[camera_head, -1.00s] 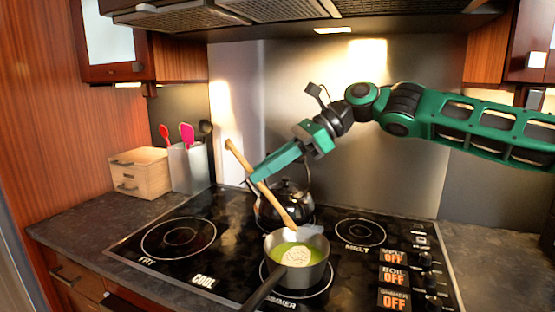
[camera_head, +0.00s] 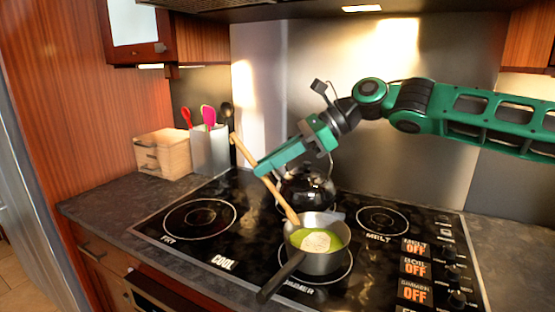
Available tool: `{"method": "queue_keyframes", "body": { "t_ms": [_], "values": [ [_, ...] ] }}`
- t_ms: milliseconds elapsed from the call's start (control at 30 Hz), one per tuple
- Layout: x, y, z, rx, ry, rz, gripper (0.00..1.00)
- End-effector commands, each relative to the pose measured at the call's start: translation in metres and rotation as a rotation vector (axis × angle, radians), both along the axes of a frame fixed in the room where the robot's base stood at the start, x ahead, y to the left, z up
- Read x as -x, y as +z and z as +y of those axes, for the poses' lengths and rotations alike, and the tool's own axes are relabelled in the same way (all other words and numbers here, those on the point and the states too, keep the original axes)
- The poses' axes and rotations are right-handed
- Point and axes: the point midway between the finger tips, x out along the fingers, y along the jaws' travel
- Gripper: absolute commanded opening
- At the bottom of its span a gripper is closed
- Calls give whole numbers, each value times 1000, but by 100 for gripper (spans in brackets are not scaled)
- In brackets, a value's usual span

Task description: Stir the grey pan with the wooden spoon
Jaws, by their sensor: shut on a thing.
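The grey pan (camera_head: 322,262) stands on the front burner, with its dark handle toward the front left. It holds green liquid (camera_head: 336,233) with a pale lump in it. My gripper (camera_head: 263,170) is shut on the wooden spoon (camera_head: 281,199), behind and to the left of the pan. The spoon is tilted, its upper end to the upper left and its lower end at the pan's back left rim. Whether the spoon's tip touches the liquid, I cannot tell.
A black kettle (camera_head: 306,188) stands close behind the pan. A wooden drawer box (camera_head: 163,153) and a utensil holder (camera_head: 209,150) are at the back left. The left burner (camera_head: 199,219) and right burner (camera_head: 382,220) are empty. Knobs line the cooktop's right side.

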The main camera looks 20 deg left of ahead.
Motion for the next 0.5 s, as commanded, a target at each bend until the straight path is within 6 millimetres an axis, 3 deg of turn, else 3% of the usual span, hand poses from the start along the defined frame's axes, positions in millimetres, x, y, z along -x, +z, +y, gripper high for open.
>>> {"method": "queue_keyframes", "body": {
  "t_ms": [133, 500],
  "values": [
    [3, -8, 6, 1, 0, 1, 0],
    [-4, -32, -10, 2, -1, 1, 0]
  ]
}}
